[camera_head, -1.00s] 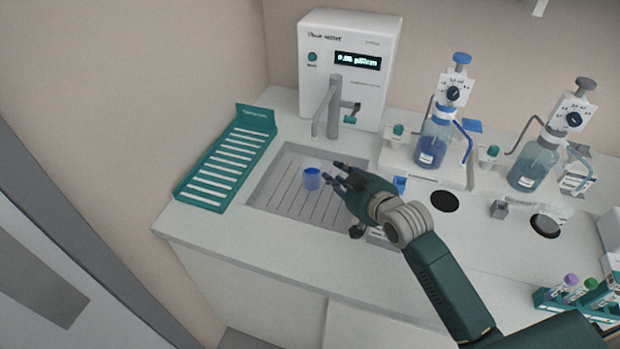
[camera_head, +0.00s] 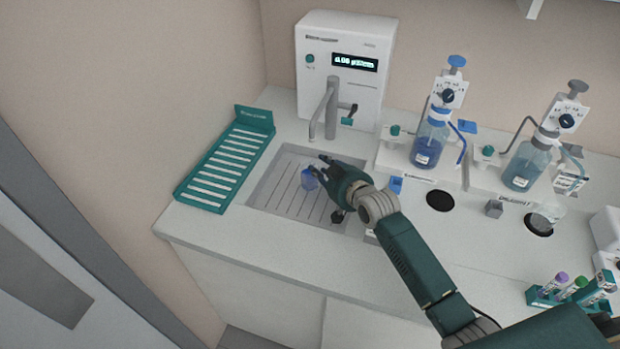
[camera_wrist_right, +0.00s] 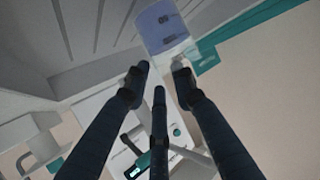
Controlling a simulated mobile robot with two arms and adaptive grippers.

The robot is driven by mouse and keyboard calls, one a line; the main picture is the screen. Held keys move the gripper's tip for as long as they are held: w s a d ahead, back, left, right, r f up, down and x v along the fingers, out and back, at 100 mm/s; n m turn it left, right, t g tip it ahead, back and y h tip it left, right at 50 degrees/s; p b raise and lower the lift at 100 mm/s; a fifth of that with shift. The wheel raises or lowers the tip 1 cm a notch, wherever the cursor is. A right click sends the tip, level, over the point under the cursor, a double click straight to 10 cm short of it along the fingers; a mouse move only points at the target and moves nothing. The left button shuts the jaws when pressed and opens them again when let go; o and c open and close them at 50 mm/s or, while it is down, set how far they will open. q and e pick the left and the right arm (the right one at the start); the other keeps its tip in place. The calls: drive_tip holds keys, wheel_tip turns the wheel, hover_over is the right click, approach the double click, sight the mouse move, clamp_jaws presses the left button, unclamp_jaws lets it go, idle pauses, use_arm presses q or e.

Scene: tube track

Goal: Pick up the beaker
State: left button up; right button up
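A small beaker with blue contents (camera_head: 308,180) stands on the grooved grey drain area of the sink (camera_head: 270,192). My right gripper (camera_head: 319,168) reaches in from the right, its fingers spread at the beaker's right side. In the right wrist view the beaker (camera_wrist_right: 162,27) lies just beyond the open fingertips (camera_wrist_right: 160,80), with nothing gripped. I cannot tell whether a finger touches it. In the head view the fingers hide part of its right side. My left gripper is not in view.
A tap (camera_head: 325,108) stands behind the sink, before a white water unit (camera_head: 345,50). A green slotted rack (camera_head: 228,160) lies left of the sink. Two dispenser bottles (camera_head: 430,140) (camera_head: 525,165) stand right. A tube rack (camera_head: 560,292) is front right.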

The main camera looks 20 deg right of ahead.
clamp_jaws()
